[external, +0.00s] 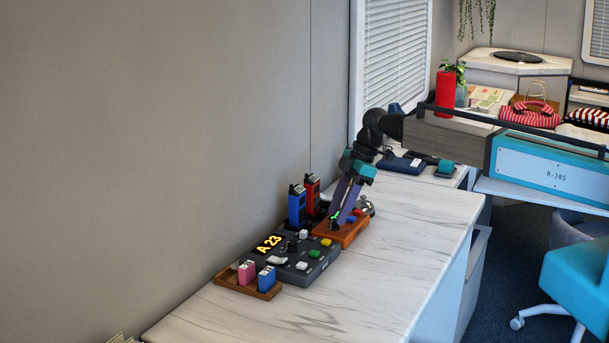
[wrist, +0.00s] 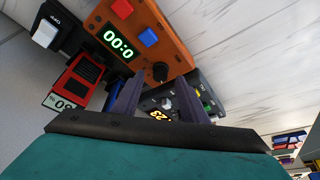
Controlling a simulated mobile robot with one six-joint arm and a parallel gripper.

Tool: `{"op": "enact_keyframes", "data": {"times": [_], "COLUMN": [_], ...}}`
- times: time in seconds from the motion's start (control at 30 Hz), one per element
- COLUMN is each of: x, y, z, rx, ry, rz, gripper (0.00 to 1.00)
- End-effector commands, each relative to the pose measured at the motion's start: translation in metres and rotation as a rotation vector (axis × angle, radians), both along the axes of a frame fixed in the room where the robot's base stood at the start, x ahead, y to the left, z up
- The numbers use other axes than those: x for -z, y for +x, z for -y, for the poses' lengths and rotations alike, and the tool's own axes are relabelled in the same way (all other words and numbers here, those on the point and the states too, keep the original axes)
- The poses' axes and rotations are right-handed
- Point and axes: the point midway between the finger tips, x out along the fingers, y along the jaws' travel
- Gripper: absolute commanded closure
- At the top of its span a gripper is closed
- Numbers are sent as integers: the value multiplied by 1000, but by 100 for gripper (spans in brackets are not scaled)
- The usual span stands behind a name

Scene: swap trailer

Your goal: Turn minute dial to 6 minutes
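An orange timer box (external: 350,237) stands on the marble-patterned counter. In the wrist view the orange box (wrist: 165,38) shows a green digital display (wrist: 118,44) that looks upside down and reads zeros. A black dial (wrist: 160,72) sits near its corner. My gripper (external: 335,221) points down at the near left part of the box in the external view. Its two purple fingers are apart, and the gripper (wrist: 160,80) is open with the dial between the fingertips in the picture. I cannot tell whether either finger touches the dial.
A red button (wrist: 122,8) and a blue button (wrist: 149,37) sit on the box. Blue (external: 296,207) and red (external: 312,188) handheld devices stand behind. A dark control panel (external: 300,268) and a wooden tray (external: 237,284) lie to the left. The counter's front (external: 400,260) is clear.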

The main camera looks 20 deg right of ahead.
Motion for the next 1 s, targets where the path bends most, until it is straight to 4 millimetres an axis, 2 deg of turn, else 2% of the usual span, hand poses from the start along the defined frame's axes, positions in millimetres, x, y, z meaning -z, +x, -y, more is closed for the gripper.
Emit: {"op": "enact_keyframes", "data": {"times": [0.23,0.6,0.83,1.0], "x": [15,18,18,18], "y": [0,0,0,-1], "z": [-7,-7,-7,-7], "rx": [0,0,0,3], "ry": [0,0,0,0], "rz": [0,0,-1,-1], "gripper": [60,60,99,100]}}
